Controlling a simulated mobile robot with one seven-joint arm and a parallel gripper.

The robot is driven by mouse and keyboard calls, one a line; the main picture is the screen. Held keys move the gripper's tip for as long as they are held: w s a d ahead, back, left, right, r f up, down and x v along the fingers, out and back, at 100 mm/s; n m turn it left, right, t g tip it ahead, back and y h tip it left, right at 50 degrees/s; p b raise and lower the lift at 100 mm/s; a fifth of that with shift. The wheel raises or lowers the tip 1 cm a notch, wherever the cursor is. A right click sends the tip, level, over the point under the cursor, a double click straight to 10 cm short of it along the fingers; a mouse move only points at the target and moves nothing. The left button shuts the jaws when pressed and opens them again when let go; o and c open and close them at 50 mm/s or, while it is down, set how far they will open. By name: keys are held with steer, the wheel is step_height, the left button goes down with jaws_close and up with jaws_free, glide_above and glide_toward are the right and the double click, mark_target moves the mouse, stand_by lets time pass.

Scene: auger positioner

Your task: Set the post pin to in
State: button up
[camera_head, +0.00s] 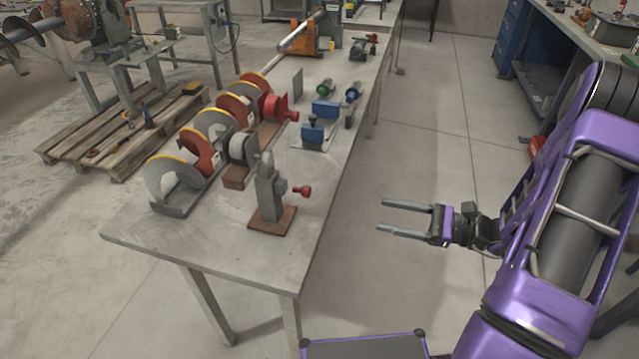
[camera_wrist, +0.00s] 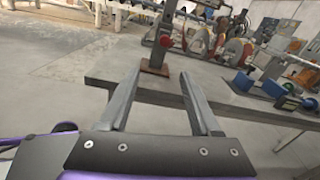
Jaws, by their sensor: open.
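A grey upright post (camera_head: 268,190) stands on a brown base plate (camera_head: 272,219) near the front end of the grey table. A red knob, seemingly the post pin (camera_head: 302,191), sticks out of the post to the right, toward my side. In the wrist view the post (camera_wrist: 157,52) rises ahead beyond the fingers, with the red pin knob (camera_wrist: 165,41) facing me. My gripper (camera_head: 381,216) is open and empty, to the right of the table and apart from the pin. Its fingertips (camera_wrist: 160,78) point toward the post. How deep the pin sits is hidden.
The table (camera_head: 220,265) also holds discs with yellow rims and red plates (camera_head: 205,150) left of the post. Blue blocks (camera_head: 318,130) and green-ended parts stand farther back. A pallet (camera_head: 110,150) lies on the floor at left. The floor between table and arm is clear.

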glide_toward(310, 193)
steer(key=x, duration=0.8)
steer(key=shift+w+a+f+b, duration=0.1)
steer(key=shift+w+a+b, duration=0.05)
steer(key=shift+a+b, duration=0.2)
jaws_close()
stand_by(1.1)
